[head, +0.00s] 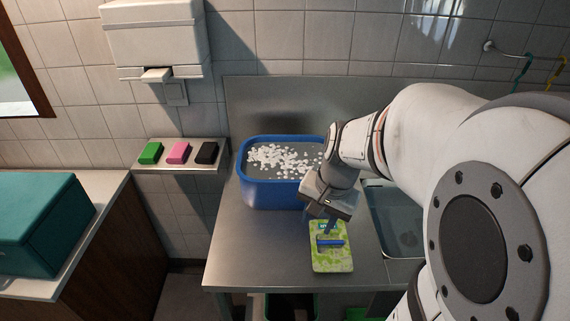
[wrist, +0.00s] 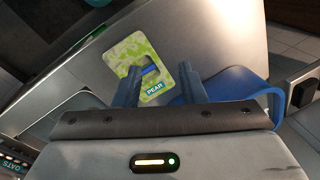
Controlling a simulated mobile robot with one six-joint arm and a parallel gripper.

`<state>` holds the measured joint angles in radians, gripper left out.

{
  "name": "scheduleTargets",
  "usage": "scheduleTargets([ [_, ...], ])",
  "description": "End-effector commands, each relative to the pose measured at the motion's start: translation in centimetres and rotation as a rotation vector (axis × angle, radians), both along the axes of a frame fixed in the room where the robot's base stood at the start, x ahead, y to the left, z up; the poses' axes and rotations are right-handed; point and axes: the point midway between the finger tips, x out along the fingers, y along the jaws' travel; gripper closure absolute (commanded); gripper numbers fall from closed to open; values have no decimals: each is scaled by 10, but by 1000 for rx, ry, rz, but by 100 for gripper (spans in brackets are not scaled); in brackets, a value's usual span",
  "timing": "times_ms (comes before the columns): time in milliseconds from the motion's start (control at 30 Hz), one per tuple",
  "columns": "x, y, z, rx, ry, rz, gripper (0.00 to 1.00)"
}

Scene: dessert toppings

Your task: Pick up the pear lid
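The pear lid (head: 332,262) is a flat, light-green patterned rectangle with a blue handle across its middle. It lies on the steel counter in front of the blue tub. My gripper (head: 325,222) is above the lid's far part, fingers pointing down. In the wrist view my gripper (wrist: 158,76) has its two blue fingers spread apart with nothing held between them. I cannot tell the exact height above the handle.
The blue tub (head: 256,192), holding many white bits, stands directly behind the lid, close to my gripper. A sink basin (head: 398,222) is to the right. Green, pink (head: 178,153) and black blocks sit on a shelf at left. The counter left of the lid (head: 250,245) is clear.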

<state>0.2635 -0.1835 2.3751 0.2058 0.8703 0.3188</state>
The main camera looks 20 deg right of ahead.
Motion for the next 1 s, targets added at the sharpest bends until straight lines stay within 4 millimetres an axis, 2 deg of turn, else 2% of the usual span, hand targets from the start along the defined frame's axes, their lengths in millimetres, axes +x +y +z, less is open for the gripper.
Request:
scheduleTargets([
  [33, 10, -16, -9, 47, 44, -136, 63],
  [100, 22, -35, -24, 109, 94, -319, 63],
  [300, 43, -87, -67, 257, 218, -776, 63],
  [500, 48, -118, -96, 337, 288, -1033, 63],
  [633, 49, -122, -107, 354, 304, -1085, 63],
  [1000, 52, -108, -146, 353, 308, -1087, 63],
])
